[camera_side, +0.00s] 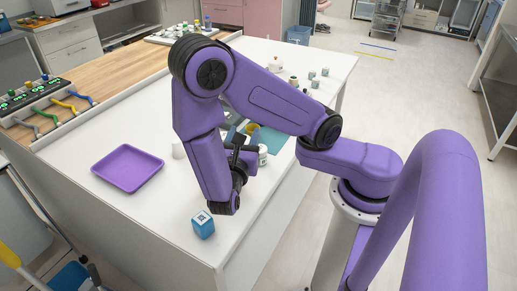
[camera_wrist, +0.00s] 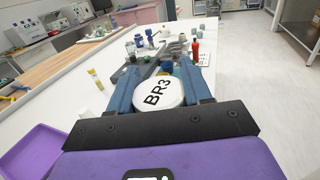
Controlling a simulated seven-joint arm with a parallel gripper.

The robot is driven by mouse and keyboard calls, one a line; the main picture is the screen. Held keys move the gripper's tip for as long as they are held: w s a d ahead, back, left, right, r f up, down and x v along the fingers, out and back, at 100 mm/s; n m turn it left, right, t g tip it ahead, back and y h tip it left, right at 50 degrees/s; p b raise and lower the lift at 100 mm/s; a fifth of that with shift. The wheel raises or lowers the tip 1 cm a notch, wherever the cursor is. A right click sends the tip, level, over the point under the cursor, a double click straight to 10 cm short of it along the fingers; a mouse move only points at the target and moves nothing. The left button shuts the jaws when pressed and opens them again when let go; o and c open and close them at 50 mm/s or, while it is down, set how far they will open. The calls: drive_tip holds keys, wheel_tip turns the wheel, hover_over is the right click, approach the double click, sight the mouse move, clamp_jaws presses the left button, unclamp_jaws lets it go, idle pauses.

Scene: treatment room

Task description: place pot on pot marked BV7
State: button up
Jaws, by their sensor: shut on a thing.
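My gripper (camera_wrist: 163,72) has its two blue fingers closed on the sides of a round white pot (camera_wrist: 158,92). The pot's white top faces the wrist camera and reads BR3. In the side view my gripper (camera_side: 243,139) is low over the white table, partly hidden behind my arm. A small white pot (camera_side: 263,155) with dark print shows beside it; I cannot tell if this is the held one. No marking BV7 can be read in either view.
A purple tray (camera_side: 128,168) lies on the white table (camera_side: 130,212) at left. A blue cube (camera_side: 203,225) with a printed label stands near the front edge. A white cylinder (camera_side: 178,149) stands right of the tray. Small jars and a red bottle (camera_wrist: 195,50) stand farther back.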

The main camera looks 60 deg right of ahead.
drive_tip(key=s+d+r+m+g, duration=0.3)
drive_tip(key=s+d+r+g, duration=0.15)
drive_tip(key=s+d, duration=0.6)
drive_tip(key=shift+g+h, duration=0.25)
drive_tip(key=shift+h, duration=0.15)
drive_tip(key=w+d+f, duration=0.1)
drive_tip(key=w+f, duration=0.2)
drive_tip(key=w, duration=0.1)
drive_tip(key=w+d+f, duration=0.2)
drive_tip(key=w+f, duration=0.2)
drive_tip(key=w, duration=0.1)
drive_tip(key=w+d+f, duration=0.2)
drive_tip(key=w+f, duration=0.1)
drive_tip(key=w, duration=0.1)
drive_tip(key=shift+w+d+f, duration=0.2)
drive_tip(key=shift+d+f, duration=0.05)
drive_tip(key=shift+f, duration=0.05)
drive_tip(key=shift+w+f, duration=0.15)
drive_tip(key=shift+f, duration=1.5)
drive_tip(key=shift+f, duration=0.1)
drive_tip(key=o, duration=1.1)
drive_tip(key=shift+c, duration=0.2)
